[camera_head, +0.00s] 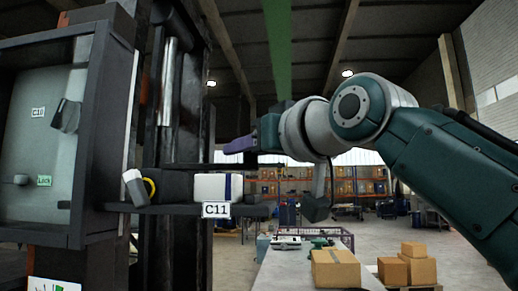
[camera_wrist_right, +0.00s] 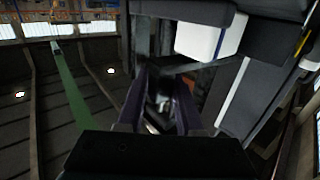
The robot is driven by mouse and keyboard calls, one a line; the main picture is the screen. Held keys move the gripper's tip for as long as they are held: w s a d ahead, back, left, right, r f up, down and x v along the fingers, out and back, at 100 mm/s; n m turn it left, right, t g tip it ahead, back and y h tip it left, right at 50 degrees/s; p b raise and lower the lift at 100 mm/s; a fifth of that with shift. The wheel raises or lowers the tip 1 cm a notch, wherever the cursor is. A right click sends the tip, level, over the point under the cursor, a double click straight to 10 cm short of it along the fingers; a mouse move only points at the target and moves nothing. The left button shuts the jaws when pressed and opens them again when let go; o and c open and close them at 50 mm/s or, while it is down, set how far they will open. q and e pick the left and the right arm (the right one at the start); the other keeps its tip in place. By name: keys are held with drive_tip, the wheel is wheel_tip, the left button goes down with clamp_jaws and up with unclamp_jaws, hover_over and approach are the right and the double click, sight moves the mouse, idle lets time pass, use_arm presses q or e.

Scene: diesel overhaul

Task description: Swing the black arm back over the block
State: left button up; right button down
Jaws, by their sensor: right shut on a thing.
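My right gripper (camera_head: 238,146) reaches in from the right with purple fingers pointing left. The exact contact is hard to see in the dark. I cannot make out an engine block with certainty. My left gripper is out of view.
A white box with a blue band (camera_head: 218,187) stands on a dark shelf labelled C11, close below my gripper. It also shows in the wrist view (camera_wrist_right: 212,40). A grey cabinet (camera_head: 85,130) stands at left.

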drive_tip(key=shift+w+d+h, duration=0.3)
drive_tip(key=shift+w+d, duration=0.05)
drive_tip(key=shift+d, duration=0.4)
drive_tip(key=c, duration=0.7)
unclamp_jaws()
drive_tip(key=shift+d, duration=0.1)
drive_tip(key=shift+s+a, duration=0.1)
drive_tip(key=shift+a, duration=0.1)
drive_tip(key=shift+s+d+f+b, duration=0.1)
drive_tip(key=shift+s+d+b, duration=0.1)
drive_tip(key=shift+s+b, duration=0.3)
drive_tip(key=b+v, duration=0.5)
drive_tip(key=v, duration=0.4)
drive_tip(key=shift+w+d+b, duration=0.1)
drive_tip(key=shift+b, duration=0.3)
